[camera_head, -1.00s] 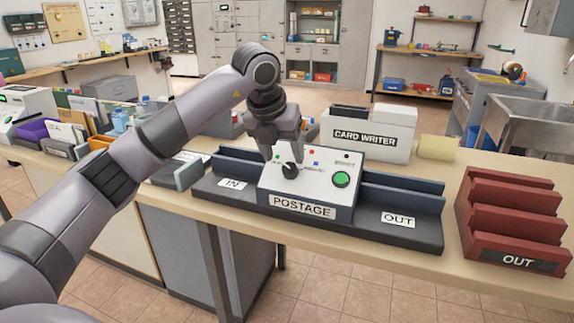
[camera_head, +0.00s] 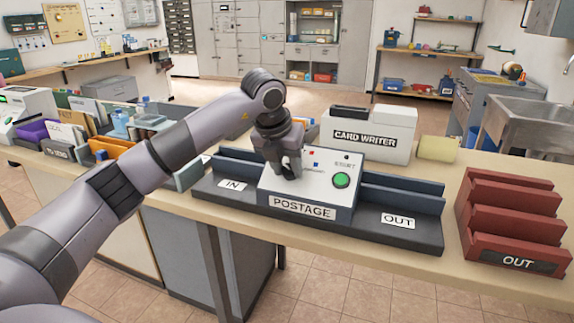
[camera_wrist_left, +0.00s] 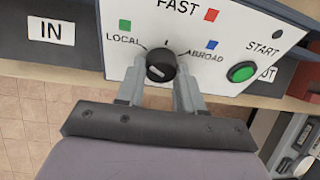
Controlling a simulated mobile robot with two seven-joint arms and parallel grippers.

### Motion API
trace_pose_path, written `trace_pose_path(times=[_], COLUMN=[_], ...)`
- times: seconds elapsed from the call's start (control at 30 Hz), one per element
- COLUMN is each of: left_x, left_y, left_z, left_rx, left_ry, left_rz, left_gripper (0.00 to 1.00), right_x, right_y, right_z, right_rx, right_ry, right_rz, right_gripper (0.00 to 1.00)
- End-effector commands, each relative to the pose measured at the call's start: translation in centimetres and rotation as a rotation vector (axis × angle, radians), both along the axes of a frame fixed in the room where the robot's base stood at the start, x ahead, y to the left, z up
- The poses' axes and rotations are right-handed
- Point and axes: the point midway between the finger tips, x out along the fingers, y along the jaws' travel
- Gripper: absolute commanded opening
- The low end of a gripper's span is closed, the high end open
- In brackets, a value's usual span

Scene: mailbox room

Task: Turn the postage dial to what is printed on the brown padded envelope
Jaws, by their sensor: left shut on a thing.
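The postage machine, a white sloped box labelled POSTAGE (camera_head: 302,207), stands on the counter between the IN and OUT trays. Its black dial (camera_wrist_left: 161,66) shows in the wrist view, with LOCAL and a green square at left, FAST and a red square above, and ABROAD and a blue square at right. A light mark on the dial lies roughly sideways; which end points is unclear. My left gripper (camera_head: 289,171) reaches down over the panel, shut on the dial, its fingers (camera_wrist_left: 160,90) on either side. I cannot pick out the brown padded envelope.
A green START button (camera_wrist_left: 242,72) sits right of the dial. The CARD WRITER box (camera_head: 368,138) stands behind the machine, and a red OUT rack (camera_head: 512,215) stands at right. Mail racks with envelopes (camera_head: 85,140) fill the counter's left side.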

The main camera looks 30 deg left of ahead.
Motion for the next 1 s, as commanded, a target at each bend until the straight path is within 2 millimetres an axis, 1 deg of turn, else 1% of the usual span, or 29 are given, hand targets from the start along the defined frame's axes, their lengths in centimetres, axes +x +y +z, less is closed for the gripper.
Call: trace_pose_path(times=[0.17, 0.37, 0.53, 0.73, 1.0], left_x=[0.0, 0.1, 0.1, 0.1, 0.1], left_y=[-0.1, -0.1, -0.1, -0.2, -0.2], left_z=[0.2, 0.3, 0.3, 0.3, 0.2], left_rx=[0.019, 0.081, 0.161, 0.265, 0.4], left_ry=[0.005, 0.02, 0.038, 0.063, 0.095], left_rz=[-0.033, -0.126, -0.246, -0.405, -0.606], left_gripper=[0.06, 0.06, 0.06, 0.06, 0.06], right_x=[0.0, -0.1, 0.0, -0.4, -0.4], right_y=[0.0, -0.1, -0.2, -0.5, -0.4], right_z=[0.3, 1.1, 1.8, 1.7, 2.4], right_rx=[-0.001, -0.005, -0.009, -0.016, -0.013], right_ry=[0.001, -0.003, -0.012, 0.001, -0.001], right_rz=[0.001, 0.001, 0.001, -0.003, -0.004], right_gripper=[0.43, 0.43, 0.43, 0.43, 0.43])
